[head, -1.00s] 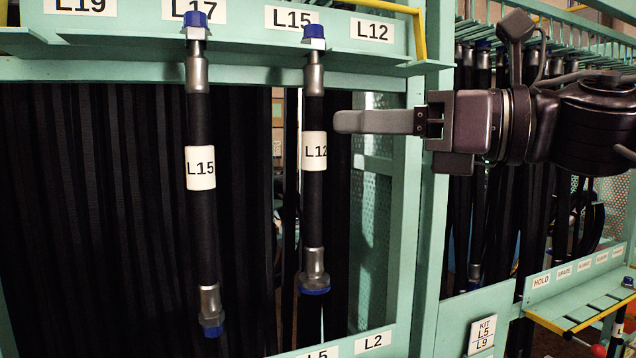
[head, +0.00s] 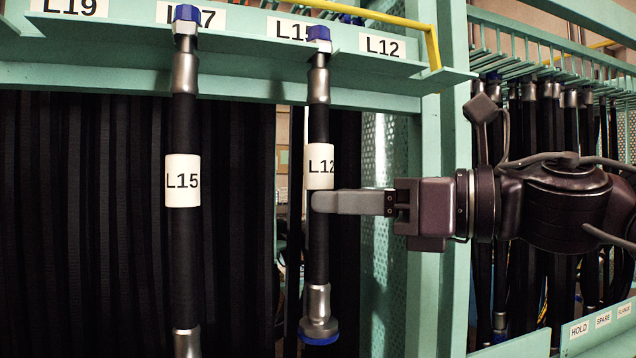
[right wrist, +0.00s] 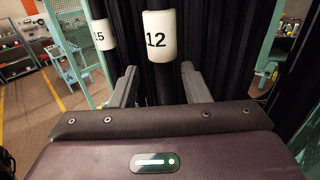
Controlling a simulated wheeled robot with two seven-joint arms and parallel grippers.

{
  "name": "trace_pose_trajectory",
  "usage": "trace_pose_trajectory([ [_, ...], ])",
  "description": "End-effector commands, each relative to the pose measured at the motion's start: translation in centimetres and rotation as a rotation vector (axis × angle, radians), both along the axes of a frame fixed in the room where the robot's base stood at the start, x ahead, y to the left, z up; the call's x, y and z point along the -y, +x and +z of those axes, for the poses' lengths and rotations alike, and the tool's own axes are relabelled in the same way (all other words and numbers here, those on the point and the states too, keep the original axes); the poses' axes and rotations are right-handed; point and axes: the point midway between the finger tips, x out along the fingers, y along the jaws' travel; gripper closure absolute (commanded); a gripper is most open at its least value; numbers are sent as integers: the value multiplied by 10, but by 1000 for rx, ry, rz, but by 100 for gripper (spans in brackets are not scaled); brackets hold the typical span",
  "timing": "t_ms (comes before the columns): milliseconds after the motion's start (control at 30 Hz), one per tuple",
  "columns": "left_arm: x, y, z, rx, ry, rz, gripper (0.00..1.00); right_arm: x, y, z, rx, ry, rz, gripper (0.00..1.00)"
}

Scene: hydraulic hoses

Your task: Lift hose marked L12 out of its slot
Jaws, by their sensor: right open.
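Hose L12 (head: 318,250) hangs upright from the green slotted shelf (head: 250,62). It is black with a white L12 label, metal end fittings, a blue top cap and a blue lower end. My right gripper (head: 322,202) reaches in level from the right, and its near finger crosses the hose just below the label. In the right wrist view, the open fingers (right wrist: 160,88) stand on either side of the hose (right wrist: 164,75), with its label above them. Gaps show beside the hose, so it is not clamped. My left gripper is not in view.
Hose L15 (head: 185,250) hangs to the left of L12 on the same shelf. A dark row of hoses (head: 90,200) fills the space behind. A green post (head: 432,140) and a yellow rail (head: 400,20) stand at the right. Shelf plates read L19, L17, L15 and L12.

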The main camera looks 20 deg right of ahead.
Motion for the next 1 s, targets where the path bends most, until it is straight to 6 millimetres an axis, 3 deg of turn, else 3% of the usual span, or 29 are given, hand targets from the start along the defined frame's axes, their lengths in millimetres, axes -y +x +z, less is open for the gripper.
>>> trace_pose_trajectory([
  [100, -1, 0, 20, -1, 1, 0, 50, -14, 13, 7, -6, 0, 4, 58],
  [300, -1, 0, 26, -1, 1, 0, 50, -27, 26, 3, -2, 1, 1, 58],
  [533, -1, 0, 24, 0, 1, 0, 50, -27, 26, 1, -1, 1, 0, 59],
  [833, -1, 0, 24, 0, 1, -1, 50, -27, 26, 2, -1, 1, 0, 98],
  [1000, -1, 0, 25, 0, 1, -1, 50, -27, 26, 3, 0, 3, 0, 100],
])
